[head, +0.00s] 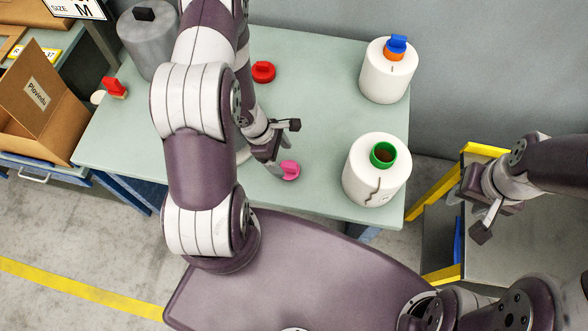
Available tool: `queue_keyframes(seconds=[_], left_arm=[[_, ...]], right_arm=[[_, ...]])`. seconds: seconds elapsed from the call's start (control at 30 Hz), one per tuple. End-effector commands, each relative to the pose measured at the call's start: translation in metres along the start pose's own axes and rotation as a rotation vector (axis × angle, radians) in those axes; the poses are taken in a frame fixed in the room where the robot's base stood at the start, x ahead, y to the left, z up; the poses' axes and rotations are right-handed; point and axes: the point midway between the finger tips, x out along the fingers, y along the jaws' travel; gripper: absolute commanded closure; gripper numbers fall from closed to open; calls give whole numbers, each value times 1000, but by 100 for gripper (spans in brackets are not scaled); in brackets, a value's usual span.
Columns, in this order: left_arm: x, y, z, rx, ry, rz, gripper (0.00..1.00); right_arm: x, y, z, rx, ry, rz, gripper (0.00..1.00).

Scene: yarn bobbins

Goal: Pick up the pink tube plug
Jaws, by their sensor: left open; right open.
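The pink tube plug (289,170) lies on the pale green table (320,120), near its front edge. My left gripper (283,140) is open just behind and above the plug, with its fingers apart from it. My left arm crosses the left half of the table and hides part of it. My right gripper (476,216) is open and empty to the right of the table, beside a yellow-edged stand.
A white bobbin with a green tube (384,153) stands at the front right. Another with a blue plug (397,44) stands behind it. A red plug (263,71), a red-topped piece (114,87) and a grey bobbin (148,45) are further left. The table's middle is clear.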

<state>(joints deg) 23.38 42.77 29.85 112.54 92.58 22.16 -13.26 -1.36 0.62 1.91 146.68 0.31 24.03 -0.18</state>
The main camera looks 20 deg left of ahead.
Motion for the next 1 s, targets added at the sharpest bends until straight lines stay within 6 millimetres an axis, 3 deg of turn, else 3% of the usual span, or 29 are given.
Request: queue_keyframes(seconds=[0.4,0.67,0.8,1.0], left_arm=[[61,-1,-2,4,0,-2,20],[66,0,-3,3,0,1,20],[66,0,-3,3,0,1,64],[66,0,-3,3,0,1,64]], right_arm=[[-14,0,-2,0,0,0,57],[-13,0,-2,0,0,0,57],[-13,0,-2,0,0,0,57],[-13,0,-2,0,0,0,57]])
